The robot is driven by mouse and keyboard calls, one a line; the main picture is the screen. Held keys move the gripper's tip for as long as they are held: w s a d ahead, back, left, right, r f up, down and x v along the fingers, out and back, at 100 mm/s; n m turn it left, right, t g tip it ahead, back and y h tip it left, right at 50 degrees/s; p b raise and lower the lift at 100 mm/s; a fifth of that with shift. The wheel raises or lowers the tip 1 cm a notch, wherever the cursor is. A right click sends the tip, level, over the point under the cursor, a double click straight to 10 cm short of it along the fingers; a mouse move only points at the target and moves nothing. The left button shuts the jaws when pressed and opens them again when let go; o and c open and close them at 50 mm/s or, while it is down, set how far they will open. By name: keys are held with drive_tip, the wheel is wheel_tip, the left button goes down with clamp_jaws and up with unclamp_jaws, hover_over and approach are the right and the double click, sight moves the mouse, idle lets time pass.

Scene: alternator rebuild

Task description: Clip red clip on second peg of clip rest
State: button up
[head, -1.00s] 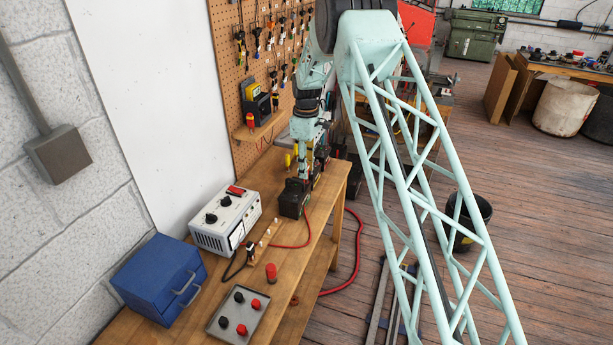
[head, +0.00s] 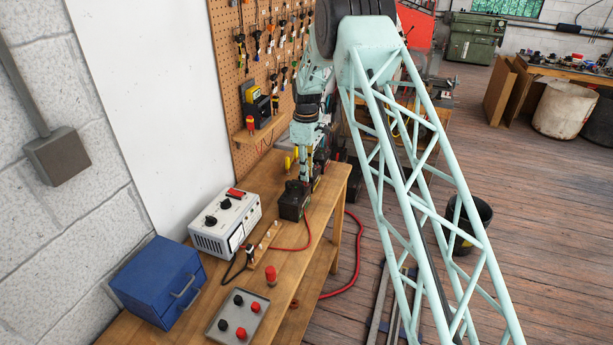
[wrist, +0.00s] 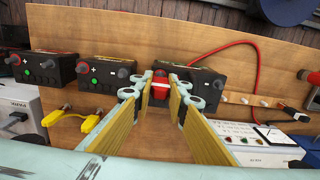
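The red clip (wrist: 161,86) shows between my fingertips in the wrist view, at the left terminal side of a black battery (wrist: 205,92). My gripper (wrist: 161,98) has one yellow-padded finger on each side of the clip. Whether the pads press on it cannot be told. A red cable (wrist: 256,72) curves from the battery to the right. The clip rest is a wooden strip with pale pegs (wrist: 247,100), also on the bench in the head view (head: 265,241). A black clip (wrist: 293,112) is at its right end in the wrist view. The red clip is not clear in the head view.
A white meter box (head: 225,221), a blue case (head: 158,280) and a button tray (head: 225,311) stand on the bench in the head view.

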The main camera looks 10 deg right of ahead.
drive_tip(key=shift+r, duration=0.1)
drive_tip(key=shift+r+p, duration=0.6)
drive_tip(key=shift+r, duration=1.35)
drive_tip(key=shift+r+p, duration=1.05)
drive_tip(key=shift+r, duration=1.95)
drive_tip(key=shift+s+a+b, duration=0.65)
drive_tip(key=shift+s+a, duration=0.35)
drive_tip(key=b, duration=0.7)
hover_over(260, 244)
drive_tip(key=shift+s+f+b, duration=0.2)
drive_tip(key=shift+f+b, duration=3.7)
drive_tip(key=shift+f, duration=3.95)
drive_tip(key=shift+f, duration=0.15)
